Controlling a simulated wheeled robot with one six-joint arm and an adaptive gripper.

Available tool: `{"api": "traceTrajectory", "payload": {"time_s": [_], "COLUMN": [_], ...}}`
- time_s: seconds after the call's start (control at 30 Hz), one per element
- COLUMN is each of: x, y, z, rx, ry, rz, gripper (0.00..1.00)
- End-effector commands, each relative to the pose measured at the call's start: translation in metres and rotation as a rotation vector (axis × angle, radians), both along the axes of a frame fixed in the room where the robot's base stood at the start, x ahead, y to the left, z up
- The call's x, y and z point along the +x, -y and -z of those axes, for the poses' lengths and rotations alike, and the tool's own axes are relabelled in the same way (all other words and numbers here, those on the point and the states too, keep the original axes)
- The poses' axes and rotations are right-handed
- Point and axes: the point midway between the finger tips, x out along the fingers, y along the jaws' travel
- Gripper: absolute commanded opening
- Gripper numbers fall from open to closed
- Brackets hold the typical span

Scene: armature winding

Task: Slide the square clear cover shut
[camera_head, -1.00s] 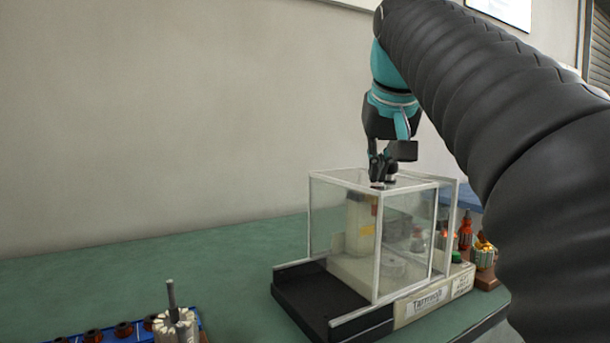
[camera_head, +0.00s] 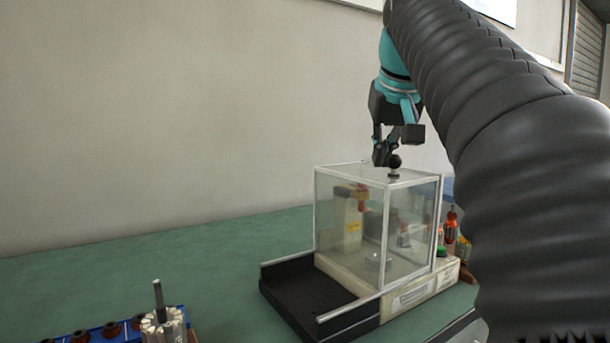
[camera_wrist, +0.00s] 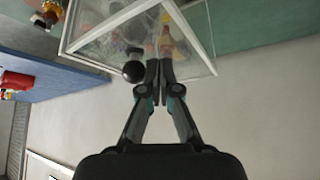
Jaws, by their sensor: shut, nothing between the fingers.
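The square clear cover (camera_head: 352,225) is a box of see-through panels in a pale frame. It stands over the machine on the pale base, and the black tray (camera_head: 310,298) with its rails lies bare at its left. A black ball knob (camera_head: 394,162) stands on the cover's top. My gripper (camera_head: 380,160) is shut and empty, pointing down just above the top, close beside the knob. In the wrist view the shut fingers (camera_wrist: 159,65) are beside the knob (camera_wrist: 133,71); I cannot tell if they touch it. The wrist view also shows the cover's frame (camera_wrist: 110,27).
An armature with an upright shaft (camera_head: 162,322) and a blue tray (camera_head: 95,335) of small parts are at the front left. Orange-red parts (camera_head: 451,222) stand right of the cover. The green bench (camera_head: 190,255) is free left of the black tray.

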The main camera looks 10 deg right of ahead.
Motion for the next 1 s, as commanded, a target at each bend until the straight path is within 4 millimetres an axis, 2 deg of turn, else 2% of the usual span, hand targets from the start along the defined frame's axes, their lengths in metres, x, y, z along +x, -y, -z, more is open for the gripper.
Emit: {"api": "traceTrajectory", "payload": {"time_s": [0.2,0.47,0.83,1.0], "x": [0.000,-0.001,-0.003,-0.004], "y": [-0.002,-0.003,-0.012,-0.014], "z": [-0.014,-0.023,-0.055,-0.058], "rx": [0.000,0.000,0.000,0.000], "ry": [0.000,0.001,0.002,0.000], "rz": [0.000,0.000,0.000,0.000], "gripper": [0.00,0.00,0.00,0.00]}}
